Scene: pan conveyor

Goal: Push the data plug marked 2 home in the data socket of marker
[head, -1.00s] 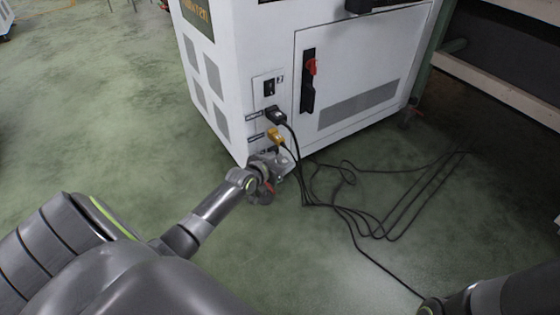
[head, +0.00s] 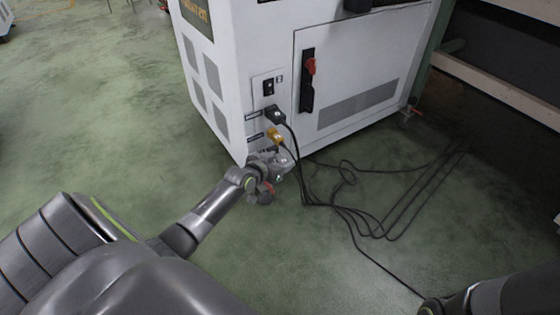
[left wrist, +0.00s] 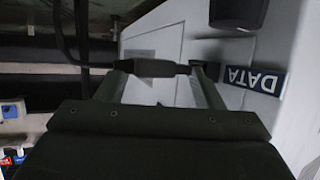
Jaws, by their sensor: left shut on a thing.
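My left gripper (head: 281,160) is low at the front corner of the white machine, just below the yellow plug, in the head view. In the left wrist view the left gripper (left wrist: 160,78) is shut on a dark plug (left wrist: 153,67) that spans between its two fingers. The plug's number cannot be read. A dark label reading DATA (left wrist: 256,80) is on the white panel, right of the fingers. The data socket is hidden, so I cannot tell how far the plug is in. My right gripper is not in view.
A black plug (head: 275,114) and a yellow plug (head: 275,136) sit in the white machine (head: 235,90) above the gripper. Black cables (head: 345,208) hang down and loop over the floor to the right. Green floor (head: 110,130) is clear at left.

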